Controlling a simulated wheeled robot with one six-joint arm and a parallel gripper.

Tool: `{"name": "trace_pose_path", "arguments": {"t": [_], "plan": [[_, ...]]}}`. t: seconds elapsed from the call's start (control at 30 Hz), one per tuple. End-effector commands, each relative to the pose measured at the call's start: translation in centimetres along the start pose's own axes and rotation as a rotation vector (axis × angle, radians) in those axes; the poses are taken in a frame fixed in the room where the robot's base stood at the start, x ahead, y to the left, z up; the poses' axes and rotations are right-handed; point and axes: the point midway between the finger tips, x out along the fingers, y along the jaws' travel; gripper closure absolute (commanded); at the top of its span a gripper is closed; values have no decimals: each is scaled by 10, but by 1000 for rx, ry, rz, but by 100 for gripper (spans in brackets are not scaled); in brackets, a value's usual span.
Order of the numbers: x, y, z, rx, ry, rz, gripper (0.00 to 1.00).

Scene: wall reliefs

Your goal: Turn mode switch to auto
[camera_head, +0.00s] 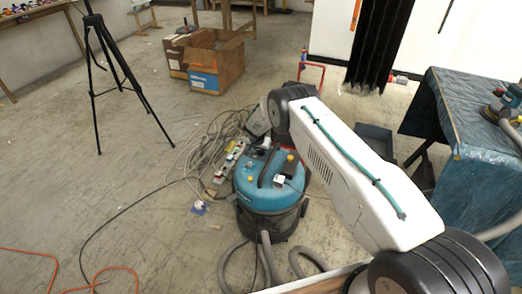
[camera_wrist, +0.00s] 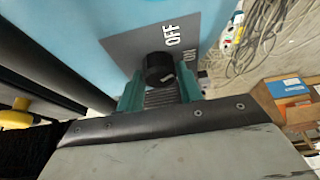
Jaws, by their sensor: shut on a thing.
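The mode switch is a black round knob (camera_wrist: 158,68) on a grey label plate (camera_wrist: 180,40) set in a light blue housing. A pale mark shows on the knob's face, toward its lower right. The plate reads "OFF" beside the knob; another word below it is partly covered and I cannot read it fully. My gripper (camera_wrist: 160,80) has teal fingers on both sides of the knob and is shut on it. In the head view the blue vacuum cleaner (camera_head: 262,194) stands on the floor below my arm; the knob cannot be made out there.
Tangled cables (camera_head: 208,140) and a power strip (camera_head: 226,162) lie beside the vacuum. A grey hose (camera_head: 230,265) curls in front. Cardboard boxes (camera_head: 215,62) and a black tripod (camera_head: 110,70) stand farther back. A blue-covered table (camera_head: 470,130) is at right. Floor at left is mostly open.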

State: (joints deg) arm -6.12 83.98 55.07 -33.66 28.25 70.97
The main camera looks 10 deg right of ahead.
Motion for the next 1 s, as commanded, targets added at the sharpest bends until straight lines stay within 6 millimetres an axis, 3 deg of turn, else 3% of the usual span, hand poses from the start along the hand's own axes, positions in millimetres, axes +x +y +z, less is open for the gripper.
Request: {"name": "trace_pose_path", "arguments": {"t": [0.7,1.0], "plan": [[1,-6,1,609,-1,248,87],[1,-6,0,739,-3,302,87]]}}
